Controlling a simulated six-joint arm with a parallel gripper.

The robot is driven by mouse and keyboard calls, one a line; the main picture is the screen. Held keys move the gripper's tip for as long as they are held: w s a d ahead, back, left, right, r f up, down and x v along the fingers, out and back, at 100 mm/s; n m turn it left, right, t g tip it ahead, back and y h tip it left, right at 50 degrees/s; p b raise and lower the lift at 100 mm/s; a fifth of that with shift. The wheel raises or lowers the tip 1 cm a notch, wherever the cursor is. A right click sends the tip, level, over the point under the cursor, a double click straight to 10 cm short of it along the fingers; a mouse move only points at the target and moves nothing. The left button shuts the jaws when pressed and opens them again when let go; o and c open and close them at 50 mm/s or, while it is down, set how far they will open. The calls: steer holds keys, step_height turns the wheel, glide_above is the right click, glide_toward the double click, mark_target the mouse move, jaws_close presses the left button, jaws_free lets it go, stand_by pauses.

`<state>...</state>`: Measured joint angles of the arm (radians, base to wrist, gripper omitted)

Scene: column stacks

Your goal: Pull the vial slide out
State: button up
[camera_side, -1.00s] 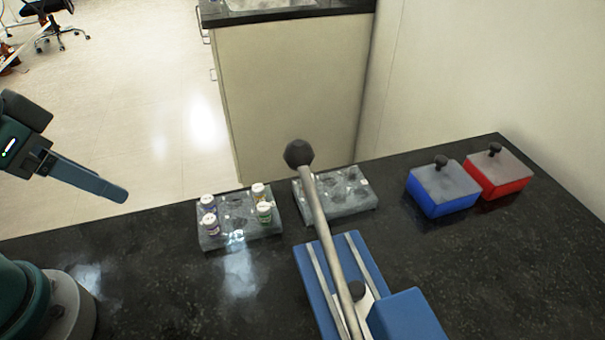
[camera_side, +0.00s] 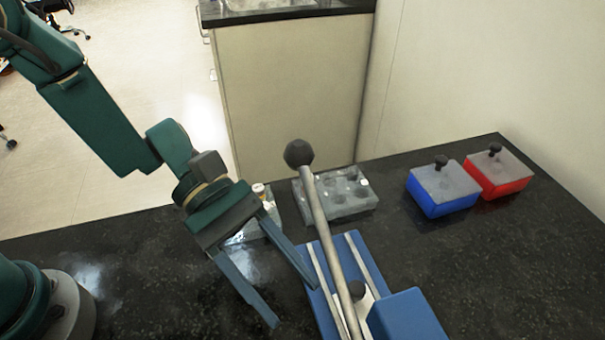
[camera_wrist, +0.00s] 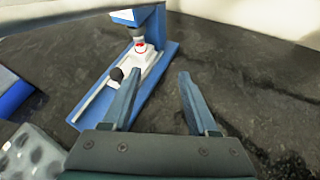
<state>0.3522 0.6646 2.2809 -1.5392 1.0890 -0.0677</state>
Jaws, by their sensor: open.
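The vial slide (camera_wrist: 141,59) is a white carriage with a dark knob, set between rails on a blue press base (camera_side: 318,285). A red-topped vial (camera_wrist: 140,46) appears to stand on it, under the press head. The slide's dark knob (camera_side: 356,289) shows in the side view, and the knob is also in the wrist view (camera_wrist: 116,74). My gripper (camera_side: 295,306) is open and empty, pointing down left of the press base. In the wrist view my gripper (camera_wrist: 159,73) has the knob just left of its left finger, not between the fingers.
A long grey lever (camera_side: 320,210) with a dark ball rises over the press. A clear rack (camera_side: 340,203) stands behind it. A second rack (camera_side: 272,205) with vials is mostly hidden by my gripper. Blue (camera_side: 440,190) and red (camera_side: 498,172) lidded boxes stand back right. Right bench is clear.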

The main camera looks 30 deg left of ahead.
mark_target(351, 286)
steer(key=w+n+t, duration=0.1)
steer(key=w+f+n+t, duration=0.1)
steer(key=w+n, duration=0.1)
steer(key=w+d+f+n+t+h, duration=0.1)
steer(key=w+n, duration=0.1)
steer(key=shift+w, duration=0.2)
steer(key=shift+x, duration=2.4)
steer(key=shift+w+r, duration=0.1)
steer(key=shift+w, duration=0.05)
jaws_close()
